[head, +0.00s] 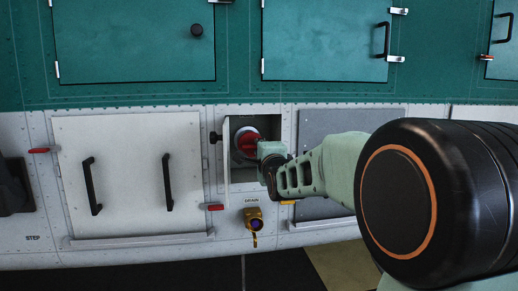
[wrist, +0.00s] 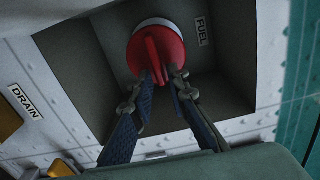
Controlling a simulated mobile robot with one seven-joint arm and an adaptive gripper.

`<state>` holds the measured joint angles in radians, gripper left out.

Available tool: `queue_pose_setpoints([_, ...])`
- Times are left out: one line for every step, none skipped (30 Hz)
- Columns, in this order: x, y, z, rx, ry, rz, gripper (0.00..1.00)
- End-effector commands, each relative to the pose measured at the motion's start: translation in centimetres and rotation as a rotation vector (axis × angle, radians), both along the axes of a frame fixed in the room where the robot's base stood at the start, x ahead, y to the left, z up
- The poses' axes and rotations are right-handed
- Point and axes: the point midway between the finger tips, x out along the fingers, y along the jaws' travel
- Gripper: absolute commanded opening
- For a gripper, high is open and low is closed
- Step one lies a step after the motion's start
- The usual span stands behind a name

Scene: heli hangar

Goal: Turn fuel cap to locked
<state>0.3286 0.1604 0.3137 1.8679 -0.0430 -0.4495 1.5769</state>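The red fuel cap (wrist: 160,50) has a raised grip bar and sits in a recess beside a label reading FUEL (wrist: 201,32). A pale ring shows behind it. In the head view the cap (head: 246,140) is partly hidden by my gripper (head: 258,149). In the wrist view the two fingers of my gripper (wrist: 161,77) reach to the cap, one on each side of the bar's near end. The fingertips are close together there; I cannot tell whether both touch the bar. I see no locked mark.
The narrow recess door (head: 226,150) stands open at the left of the opening. A yellow drain fitting (head: 254,220) sits below the recess, under a DRAIN label (head: 251,200). A white panel (head: 128,175) with two black handles is at left.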

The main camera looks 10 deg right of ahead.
Motion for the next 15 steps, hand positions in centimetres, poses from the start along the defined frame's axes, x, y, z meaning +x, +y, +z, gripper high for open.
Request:
queue_pose_setpoints([-0.8,0.0,0.1,-0.002,0.000,-0.001,0.15])
queue_pose_setpoints([-1.3,0.0,0.1,-0.003,-0.001,-0.001,0.15])
queue_pose_setpoints([-1.9,0.0,0.1,-0.003,0.000,-0.001,0.15])
queue_pose_setpoints([-2.3,0.0,0.1,-0.003,-0.001,-0.001,0.15])
queue_pose_setpoints([-2.8,0.0,0.1,-0.003,0.000,-0.001,0.15])
queue_pose_setpoints([-3.3,0.0,0.1,-0.003,-0.001,-0.001,0.15])
queue_pose_setpoints([-3.7,0.0,0.1,-0.002,-0.001,-0.001,0.15])
queue_pose_setpoints([-4.1,0.0,0.1,-0.002,-0.001,-0.001,0.15])
queue_pose_setpoints([-4.6,0.0,0.1,-0.003,-0.001,0.000,0.15])
queue_pose_setpoints([-4.8,0.0,0.1,-0.002,-0.001,0.000,0.15])
queue_pose_setpoints([-5.1,0.0,0.1,-0.001,-0.001,0.000,0.15])
queue_pose_setpoints([-5.4,0.0,0.1,-0.001,-0.001,0.000,0.15])
queue_pose_setpoints([-5.6,0.0,0.1,-0.001,-0.001,0.000,0.15])
queue_pose_setpoints([-5.8,0.0,0.0,-0.001,-0.001,0.000,0.15])
queue_pose_setpoints([-5.9,0.0,0.0,-0.001,0.000,0.000,0.15])
